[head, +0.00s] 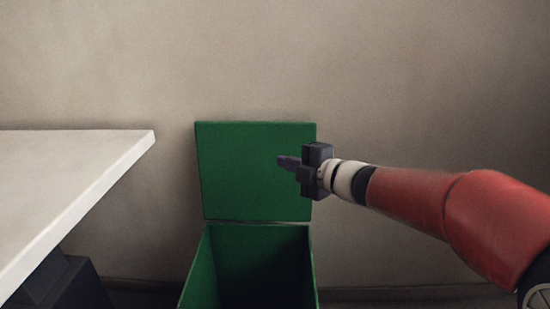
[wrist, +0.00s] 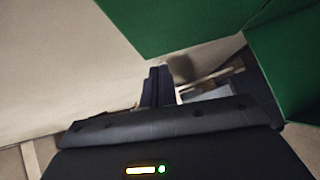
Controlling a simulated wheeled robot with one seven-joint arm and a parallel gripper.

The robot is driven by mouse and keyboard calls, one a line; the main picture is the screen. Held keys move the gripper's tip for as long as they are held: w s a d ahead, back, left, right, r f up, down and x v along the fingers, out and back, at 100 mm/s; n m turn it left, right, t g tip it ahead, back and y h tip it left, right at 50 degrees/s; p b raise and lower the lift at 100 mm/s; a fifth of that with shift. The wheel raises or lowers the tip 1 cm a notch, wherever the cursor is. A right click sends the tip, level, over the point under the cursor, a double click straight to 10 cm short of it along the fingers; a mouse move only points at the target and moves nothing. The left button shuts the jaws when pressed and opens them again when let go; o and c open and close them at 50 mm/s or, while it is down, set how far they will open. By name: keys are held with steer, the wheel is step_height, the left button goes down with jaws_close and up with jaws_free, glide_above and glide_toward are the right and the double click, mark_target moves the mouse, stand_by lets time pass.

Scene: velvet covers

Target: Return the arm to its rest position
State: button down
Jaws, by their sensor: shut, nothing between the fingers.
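My red arm (head: 450,205) reaches in from the right in the head view. My gripper (head: 283,161) is at its end, pointing left, in front of the raised green lid of a box. The gripper is shut and empty. In the wrist view its dark fingers (wrist: 156,87) are together above the dark gripper body.
A green box (head: 200,275) stands at the bottom middle with its lid (head: 250,175) raised; its visible inside looks empty. A white table (head: 70,185) is at the left. A plain wall (head: 420,70) is behind. Green panels (wrist: 180,22) also show in the wrist view.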

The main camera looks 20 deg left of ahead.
steer(key=s+d+m+t+h, duration=0.3)
steer(key=d+m+h, duration=0.4)
steer(key=d+m, duration=0.3)
steer(key=s+d+m+t+h, duration=0.25)
steer(key=d+m+h, duration=0.45)
steer(key=d, duration=0.6)
steer(key=s+d+f+m+g, duration=0.1)
steer(key=s+f+m+g, duration=0.1)
steer(key=s, duration=0.5)
steer(key=s+d+f+m+g, duration=0.2)
steer(key=s+f+m+g, duration=0.1)
steer(key=s+f+m, duration=0.2)
steer(key=s+d+f+m+g, duration=0.2)
steer(key=s+f+m+g, duration=0.1)
steer(key=s, duration=0.7)
steer(key=shift+d+f+m, duration=0.25)
steer(key=shift+f+m, duration=0.45)
steer(key=shift+f, duration=0.1)
